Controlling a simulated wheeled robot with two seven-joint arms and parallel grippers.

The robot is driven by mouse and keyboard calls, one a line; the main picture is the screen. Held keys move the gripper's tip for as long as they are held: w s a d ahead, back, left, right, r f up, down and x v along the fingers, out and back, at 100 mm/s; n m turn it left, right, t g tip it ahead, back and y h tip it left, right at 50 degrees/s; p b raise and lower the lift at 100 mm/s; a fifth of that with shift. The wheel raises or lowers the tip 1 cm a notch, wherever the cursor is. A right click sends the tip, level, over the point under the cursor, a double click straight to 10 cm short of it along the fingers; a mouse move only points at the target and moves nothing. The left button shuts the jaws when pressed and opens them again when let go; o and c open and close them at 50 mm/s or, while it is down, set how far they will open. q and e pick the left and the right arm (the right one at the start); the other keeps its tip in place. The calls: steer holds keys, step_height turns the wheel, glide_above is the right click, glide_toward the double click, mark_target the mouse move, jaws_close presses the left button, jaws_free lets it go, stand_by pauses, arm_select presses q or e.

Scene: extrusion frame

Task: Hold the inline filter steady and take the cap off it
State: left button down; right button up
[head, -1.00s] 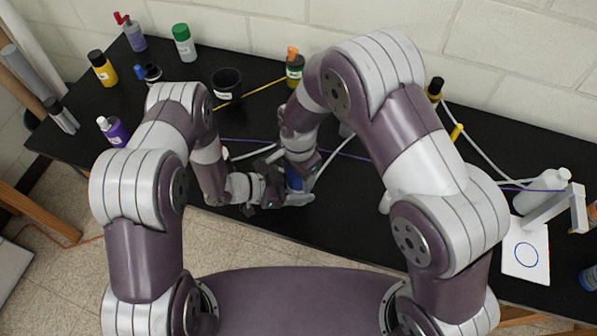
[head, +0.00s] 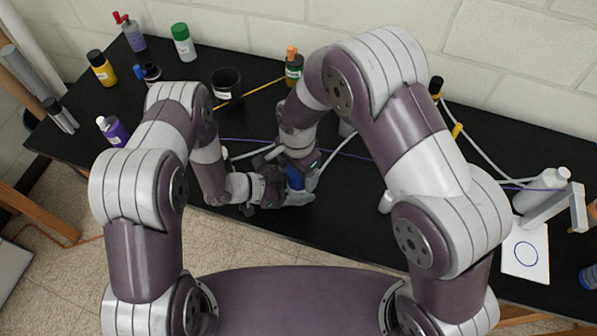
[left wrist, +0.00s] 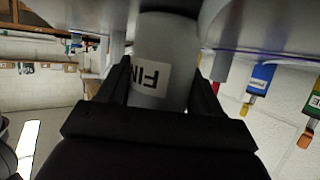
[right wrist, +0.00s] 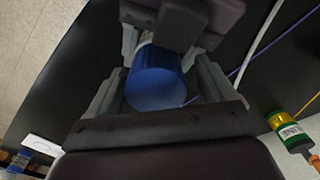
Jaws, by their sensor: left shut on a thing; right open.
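The inline filter is a pale grey cylinder with a white label, seen close in the left wrist view (left wrist: 165,45). My left gripper (left wrist: 158,85) is shut on its body, one finger on each side. A blue cap (right wrist: 157,80) is on one end of the filter and also shows in the head view (head: 296,181). My right gripper (right wrist: 160,70) is open, with its fingers on either side of the cap. I cannot tell whether either finger touches it. In the head view, both grippers meet above the bench's front edge, and the wrists hide much of the filter.
The black bench (head: 345,220) carries a dark cup (head: 227,84), a purple-labelled bottle (head: 112,130), a green-capped bottle (head: 184,43) and an orange-topped bottle (head: 293,66). White tubing and a purple cord run near the grippers.

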step_height(320, 180, up, 3)
steer(key=shift+s+r, duration=0.1)
steer(key=shift+r, duration=0.2)
steer(key=shift+c, duration=0.5)
arm_select(q)
steer(key=shift+w, duration=0.1)
arm_select(e)
step_height(320, 180, up, 4)
steer(key=shift+f+n, duration=0.1)
steer(key=shift+n, duration=0.4)
step_height(320, 180, down, 8)
steer(key=shift+s+d+r, duration=0.1)
steer(key=shift+r, duration=0.05)
steer(key=c, duration=1.1)
steer(key=o, duration=1.2)
